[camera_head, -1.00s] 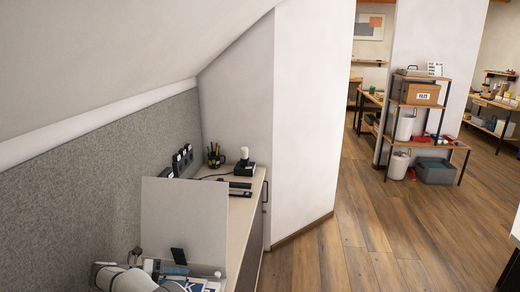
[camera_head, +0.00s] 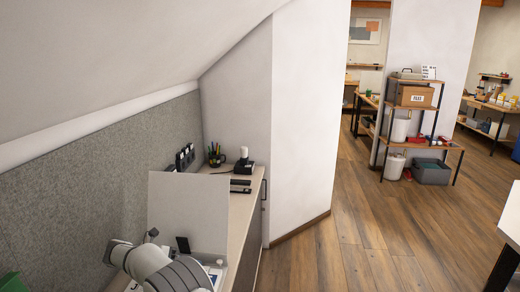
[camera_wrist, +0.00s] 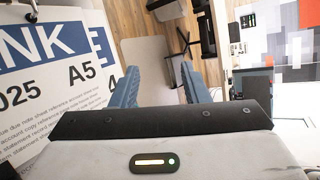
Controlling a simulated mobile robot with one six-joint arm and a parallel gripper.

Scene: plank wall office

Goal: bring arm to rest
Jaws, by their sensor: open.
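My gripper shows in the wrist view (camera_wrist: 163,88), with two blue ribbed fingers set well apart and nothing between them. Through the gap I see a pale grey floor area and wooden floor, out of focus. In the head view my white and grey arm is folded at the bottom left, in front of the desk. The gripper itself is hidden or out of frame there.
A pale upright panel (camera_head: 188,212) stands on the desk (camera_head: 238,228) close behind my arm. A pen cup (camera_head: 216,155) and a black device (camera_head: 244,164) stand farther back. Shelves (camera_head: 419,125) stand across open wooden floor (camera_head: 375,235).

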